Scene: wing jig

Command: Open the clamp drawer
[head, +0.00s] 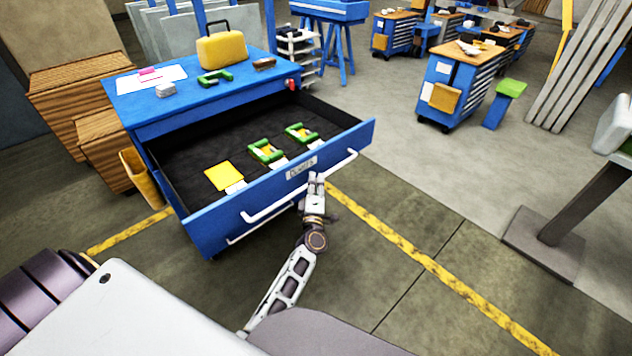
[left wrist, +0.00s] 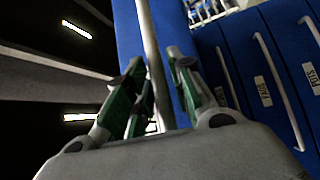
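The blue drawer (head: 278,192) is pulled well out of the blue cabinet. Its label (head: 301,168) is hard to read. Inside lie green clamps (head: 266,152) and a yellow square (head: 224,176). A white bar handle (head: 262,214) runs along the drawer front. My left gripper (head: 315,178) is at this handle, right of its middle. In the left wrist view the handle (left wrist: 146,25) passes between the left gripper's green-padded fingers (left wrist: 155,75). The fingers look apart, with a narrow gap beside the bar. My right gripper is not in view.
On the cabinet top (head: 130,108) stand a yellow case (head: 222,50), a green clamp (head: 214,78) and small items. Closed, labelled drawers show in the left wrist view (left wrist: 255,75). Wooden boxes (head: 80,85) stand left. The floor (head: 420,215) to the right is open.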

